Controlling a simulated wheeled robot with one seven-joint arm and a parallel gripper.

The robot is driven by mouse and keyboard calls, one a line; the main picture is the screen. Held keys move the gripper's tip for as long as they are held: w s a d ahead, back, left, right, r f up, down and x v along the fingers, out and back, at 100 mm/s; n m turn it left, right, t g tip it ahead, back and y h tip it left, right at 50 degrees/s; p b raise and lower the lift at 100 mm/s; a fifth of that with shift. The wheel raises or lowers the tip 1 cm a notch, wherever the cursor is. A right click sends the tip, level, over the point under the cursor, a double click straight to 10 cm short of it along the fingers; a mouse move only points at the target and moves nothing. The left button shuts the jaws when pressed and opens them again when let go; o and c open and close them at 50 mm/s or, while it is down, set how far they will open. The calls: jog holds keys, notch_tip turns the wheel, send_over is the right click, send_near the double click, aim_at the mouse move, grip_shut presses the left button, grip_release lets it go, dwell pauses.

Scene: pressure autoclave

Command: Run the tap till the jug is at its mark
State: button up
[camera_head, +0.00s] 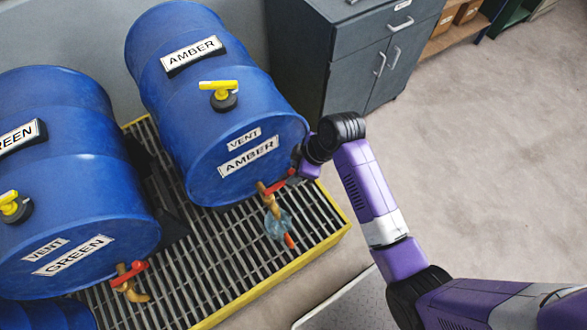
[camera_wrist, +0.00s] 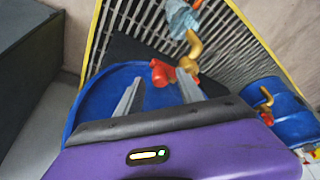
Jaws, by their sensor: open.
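A blue drum labelled AMBER (camera_head: 215,110) lies on its side, with a brass tap (camera_head: 266,195) low on its front face. The tap's red handle (camera_head: 279,183) points right, towards my gripper (camera_head: 297,170). In the wrist view my gripper (camera_wrist: 158,88) is open, with the red handle (camera_wrist: 161,72) just beyond and between its fingertips; I cannot tell whether they touch. A small clear bluish jug (camera_head: 277,225) with an orange-red part is below the brass spout, and partly shows in the wrist view (camera_wrist: 181,19). Its mark and liquid level are too small to make out.
The AMBER drum has a yellow vent valve (camera_head: 222,92) on top. A GREEN drum (camera_head: 75,190) beside it has its own red-handled tap (camera_head: 130,275). Both lie over a yellow-edged grating (camera_head: 240,275). A grey cabinet (camera_head: 350,60) stands behind; the floor at right is clear.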

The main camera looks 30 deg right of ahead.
jog(key=shift+w+a+f, duration=0.1)
jog(key=shift+f, duration=0.3)
grip_shut()
dwell(1.2)
